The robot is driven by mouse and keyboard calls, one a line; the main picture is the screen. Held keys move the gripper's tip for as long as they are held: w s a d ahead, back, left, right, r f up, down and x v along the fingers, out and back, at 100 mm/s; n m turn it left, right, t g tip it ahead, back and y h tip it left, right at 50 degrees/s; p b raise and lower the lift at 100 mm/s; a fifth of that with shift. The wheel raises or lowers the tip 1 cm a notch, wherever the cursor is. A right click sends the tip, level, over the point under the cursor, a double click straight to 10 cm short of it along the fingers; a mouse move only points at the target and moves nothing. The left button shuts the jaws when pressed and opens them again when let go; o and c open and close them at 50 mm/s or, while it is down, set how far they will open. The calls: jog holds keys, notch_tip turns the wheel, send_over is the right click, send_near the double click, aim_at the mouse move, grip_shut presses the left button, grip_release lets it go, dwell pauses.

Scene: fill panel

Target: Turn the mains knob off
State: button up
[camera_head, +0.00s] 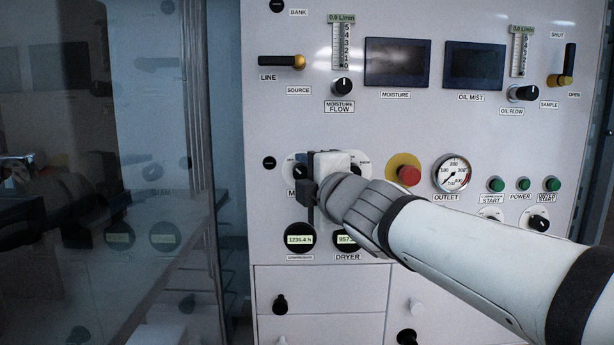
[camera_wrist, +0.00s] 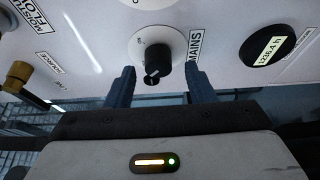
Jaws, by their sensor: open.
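The mains knob (camera_wrist: 157,68) is a black knob with a white pointer line on a round white plate, next to a label reading MAINS in the wrist view. In the head view the mains knob (camera_head: 299,172) is partly hidden by my gripper. My gripper (camera_wrist: 158,88) is open and empty in the wrist view, with one dark finger on each side of the knob. The fingers look apart from the knob; I cannot tell how far its depth reaches between them. In the head view my gripper (camera_head: 307,190) is at the panel's left part.
A red emergency button (camera_head: 409,175) on yellow and the outlet gauge (camera_head: 452,173) lie right of my gripper. The compressor hour display (camera_head: 300,239) and dryer display (camera_head: 347,238) are below. The line valve handle (camera_head: 280,62) is above. A glass door stands at left.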

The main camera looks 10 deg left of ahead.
jog(key=p+v, duration=0.1)
jog(key=v, duration=0.6)
jog(key=shift+s, duration=0.35)
jog(key=shift+r, duration=0.1)
jog(key=w+d+f+m+g+h, duration=0.25)
jog(key=d+f+m+h, duration=0.75)
jog(key=d+f+m, duration=0.55)
jog(key=s+d+f+m+g, duration=0.4)
jog(key=s+f+m, duration=0.1)
jog(key=s+f, duration=0.2)
jog(key=s+d+f+m+g, duration=0.4)
jog(key=s+f+m+g, duration=0.1)
jog(key=s+f, duration=0.3)
jog(key=shift+f+h, duration=0.3)
jog(key=shift+f, duration=0.55)
jog(key=shift+s+d, duration=0.1)
jog(key=shift+d, duration=0.1)
